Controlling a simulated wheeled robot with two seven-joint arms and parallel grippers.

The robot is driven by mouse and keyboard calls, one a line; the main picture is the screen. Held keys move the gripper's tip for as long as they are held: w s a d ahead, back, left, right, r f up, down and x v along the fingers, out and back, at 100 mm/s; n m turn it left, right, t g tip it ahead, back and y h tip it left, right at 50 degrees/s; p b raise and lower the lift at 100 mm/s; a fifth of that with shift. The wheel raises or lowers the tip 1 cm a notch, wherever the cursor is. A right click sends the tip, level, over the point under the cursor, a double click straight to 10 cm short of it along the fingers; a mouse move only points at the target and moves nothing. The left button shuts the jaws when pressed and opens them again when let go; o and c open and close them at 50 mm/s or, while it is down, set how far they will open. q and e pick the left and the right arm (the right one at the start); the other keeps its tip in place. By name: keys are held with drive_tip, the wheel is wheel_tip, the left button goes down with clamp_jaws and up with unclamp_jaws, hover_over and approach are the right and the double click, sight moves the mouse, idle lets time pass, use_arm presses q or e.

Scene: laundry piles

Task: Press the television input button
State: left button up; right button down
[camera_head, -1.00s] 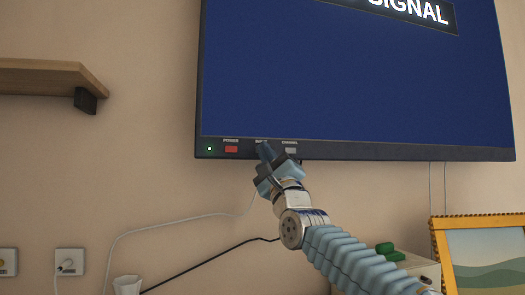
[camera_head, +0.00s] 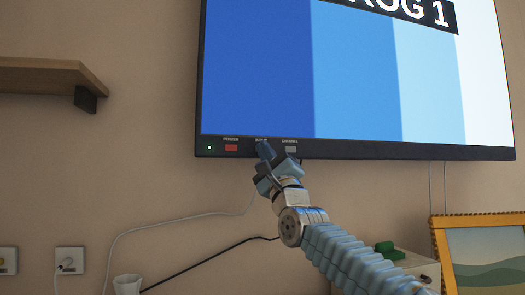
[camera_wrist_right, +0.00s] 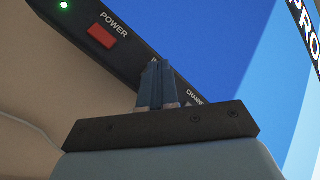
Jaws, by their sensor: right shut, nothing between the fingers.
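The television (camera_head: 355,148) hangs on the wall, its screen (camera_head: 350,75) lit with blue and white bands and a caption ending in "ROG 1". On its lower bezel are a green light, the red power button (camera_head: 231,148) and the grey channel button (camera_head: 290,149). My right gripper (camera_head: 264,146) is shut and empty, its fingertips at the bezel between those two buttons, over the input button, which they hide. In the right wrist view the shut fingertips (camera_wrist_right: 157,70) stand at the bezel, right of the red power button (camera_wrist_right: 101,36). My left gripper is not in view.
A wooden shelf (camera_head: 45,75) is on the wall at left. Cables run along the wall. A yellow picture frame (camera_head: 439,250) and a pale box with green things stand at lower right.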

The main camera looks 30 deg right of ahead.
drive_tip(key=shift+s+a, duration=0.1)
drive_tip(key=shift+s, duration=0.3)
drive_tip(key=s+a+b, duration=0.1)
drive_tip(key=s+b, duration=0.3)
drive_tip(key=s, duration=0.2)
drive_tip(key=shift+a+b, duration=0.25)
drive_tip(key=shift+b, duration=0.15)
idle(0.9)
